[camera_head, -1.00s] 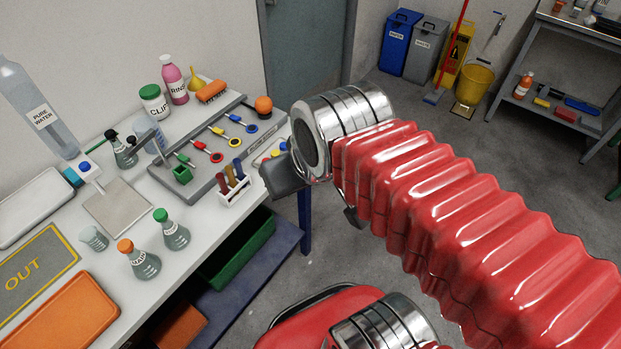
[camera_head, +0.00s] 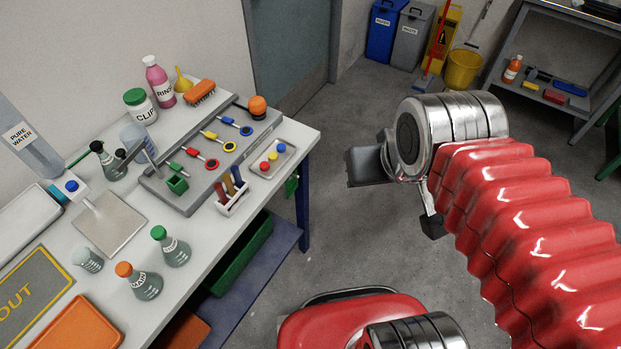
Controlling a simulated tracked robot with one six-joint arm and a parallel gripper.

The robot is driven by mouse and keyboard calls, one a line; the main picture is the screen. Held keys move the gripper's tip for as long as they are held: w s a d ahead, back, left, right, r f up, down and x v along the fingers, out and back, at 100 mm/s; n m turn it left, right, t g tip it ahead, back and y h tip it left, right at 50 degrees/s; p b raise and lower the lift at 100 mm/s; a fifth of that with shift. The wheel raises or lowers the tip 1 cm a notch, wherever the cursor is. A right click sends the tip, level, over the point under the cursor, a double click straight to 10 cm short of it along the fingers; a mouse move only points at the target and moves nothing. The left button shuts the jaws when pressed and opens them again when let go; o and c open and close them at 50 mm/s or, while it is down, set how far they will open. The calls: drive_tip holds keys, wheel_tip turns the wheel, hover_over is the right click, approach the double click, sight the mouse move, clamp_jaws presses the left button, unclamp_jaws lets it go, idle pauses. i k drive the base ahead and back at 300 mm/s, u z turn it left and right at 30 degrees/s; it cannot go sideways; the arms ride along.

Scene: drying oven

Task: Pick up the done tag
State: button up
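No tag with readable "done" lettering shows. A small green piece (camera_head: 291,186) hangs at the right end of the workbench, below its top; I cannot tell whether it is the done tag. A small tray (camera_head: 272,160) on the bench holds red, yellow and blue round pieces. My gripper (camera_head: 364,166) shows as a dark grey block at the end of my red-sleeved arm, over the floor to the right of the bench. It is apart from the bench and the green piece. Its fingers cannot be made out, so its opening is unclear.
The workbench (camera_head: 310,135) carries a grey rack (camera_head: 186,204) with coloured keys, a holder with coloured tubes (camera_head: 232,205), flasks and bottles. Bins, a yellow bucket (camera_head: 463,69) and a shelf stand at the back. The floor between is clear.

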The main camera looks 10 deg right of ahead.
sight(292, 185)
drive_tip(key=z, duration=0.25)
drive_tip(key=k, duration=1.25)
drive_tip(key=u, duration=1.15)
drive_tip(key=i, duration=1)
drive_tip(key=u, duration=0.1)
